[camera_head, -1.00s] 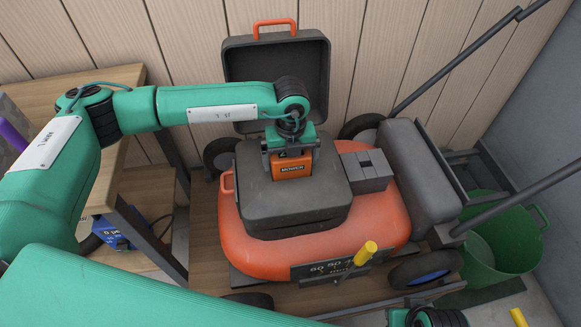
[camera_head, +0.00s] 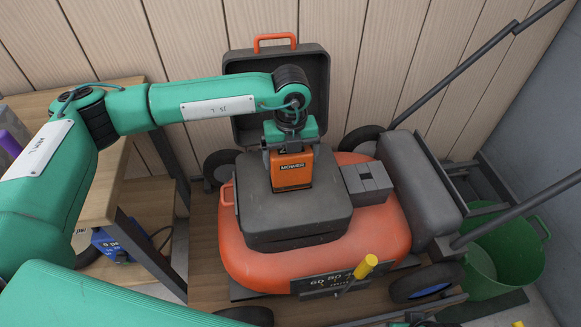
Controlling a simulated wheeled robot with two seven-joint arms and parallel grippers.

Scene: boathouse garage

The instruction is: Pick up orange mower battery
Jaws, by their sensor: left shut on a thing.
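The orange mower battery (camera_head: 292,175), marked MOWER, is held upright over the dark grey top of the orange mower (camera_head: 385,226). My left gripper (camera_head: 291,148) comes from above and is shut on the upper part of the battery. Most of the battery's orange front shows. I cannot tell whether its lower end is clear of the housing. The mower's grey lid (camera_head: 240,92) with an orange handle stands open behind.
A wooden bench (camera_head: 95,190) stands at the left with a blue device (camera_head: 118,243) below its top. A green bucket (camera_head: 500,260) is at the right. A yellow-tipped lever (camera_head: 366,267) stands up at the mower's front. Dark handle bars slant up at the right.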

